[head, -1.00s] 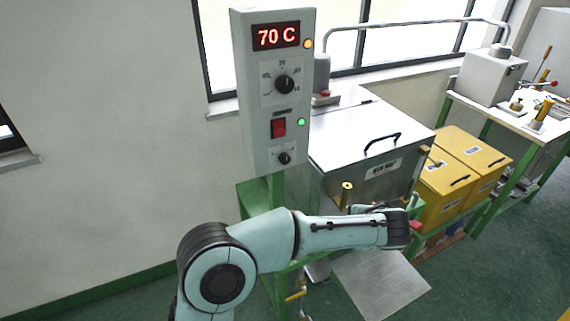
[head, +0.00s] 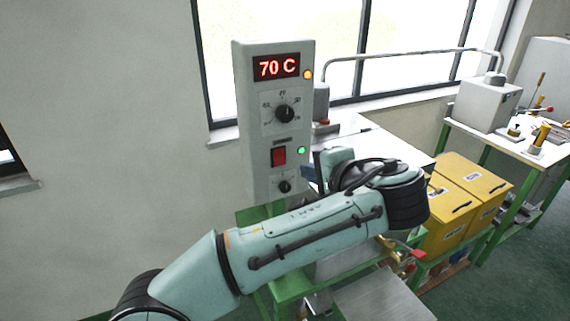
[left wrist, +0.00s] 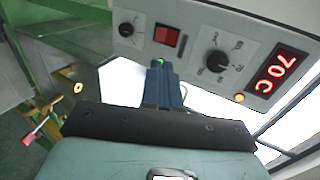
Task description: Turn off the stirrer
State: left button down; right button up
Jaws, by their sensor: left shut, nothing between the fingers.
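A grey control box (head: 245,110) stands upright at the centre of the head view, with a red display reading 70 C (head: 276,66). Below the display are a large black dial (head: 284,113), a red rocker switch (head: 278,156), a lit green lamp (head: 301,150) and a small black knob (head: 285,186). In the left wrist view the switch (left wrist: 167,36) and small knob (left wrist: 126,30) show near the top. My left gripper (head: 306,173) is shut and empty, just right of the box's lower part. Its fingertips (left wrist: 159,66) appear just below the switch and close to the green lamp; contact cannot be told.
A red-handled valve (head: 417,254) sits below my wrist. The wall left of the box is clear.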

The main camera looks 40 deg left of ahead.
aim_at(279, 163)
pick_arm(q)
jog(key=x, duration=1.3)
jog(key=shift+d+b, duration=0.1)
jog(key=shift+b, duration=0.2)
pick_arm(e)
jog(key=shift+s+f, duration=0.15)
jog(key=shift+f, duration=0.25)
pick_arm(q)
jog(key=shift+f, duration=0.1)
jog(key=f+y+b, duration=0.1)
jog(key=b, duration=0.1)
jog(key=shift+t+b, duration=0.35)
jog(key=shift+t, duration=0.05)
jog(key=shift+a+r, duration=0.2)
jog(key=shift+a, duration=0.05)
jog(key=shift+p, duration=0.3)
pick_arm(e)
jog(key=shift+s+f, duration=0.2)
jog(key=shift+f, duration=0.35)
jog(key=shift+s+f, duration=0.2)
jog(key=shift+f, duration=0.35)
jog(key=shift+d, duration=0.1)
